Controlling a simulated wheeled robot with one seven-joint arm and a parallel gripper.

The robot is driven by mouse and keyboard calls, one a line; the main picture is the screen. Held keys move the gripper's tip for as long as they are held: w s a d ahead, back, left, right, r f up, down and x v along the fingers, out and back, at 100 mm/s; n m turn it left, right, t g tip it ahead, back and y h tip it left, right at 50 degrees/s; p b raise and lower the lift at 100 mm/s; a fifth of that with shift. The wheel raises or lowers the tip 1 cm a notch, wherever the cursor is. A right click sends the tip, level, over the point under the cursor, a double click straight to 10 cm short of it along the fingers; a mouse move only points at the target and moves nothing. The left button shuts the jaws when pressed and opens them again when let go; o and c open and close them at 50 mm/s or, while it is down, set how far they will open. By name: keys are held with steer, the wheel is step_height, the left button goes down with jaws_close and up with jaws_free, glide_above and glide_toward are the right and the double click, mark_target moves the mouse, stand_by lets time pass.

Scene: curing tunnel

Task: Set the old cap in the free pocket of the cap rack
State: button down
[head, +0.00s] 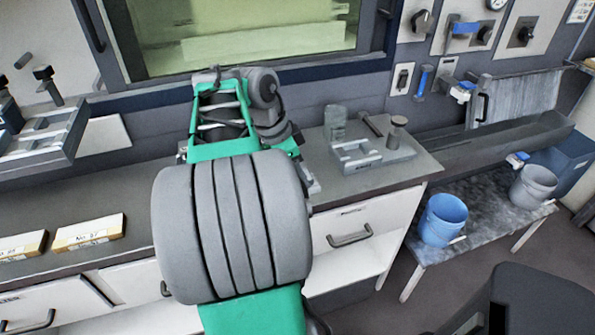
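My green and grey arm fills the middle of the head view and reaches over the counter; my gripper is hidden behind it, so I cannot see what it holds. A small grey rack (372,157) stands on the counter to the right of my arm and looks like the cap rack. A knobbed grey piece (396,132), perhaps a cap, stands upright at its right end. The rack's front part looks empty, but its pockets are too small to make out clearly. I cannot pick out the old cap for certain.
A clear jar (335,123) stands behind the rack. A grey fixture with black knobs (42,130) and labelled boxes (88,232) are at left. A lit window (250,35) is behind. Blue (442,220) and grey (533,186) buckets stand on a low bench at right.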

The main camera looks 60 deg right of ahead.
steer(key=c, duration=0.7)
jaws_free()
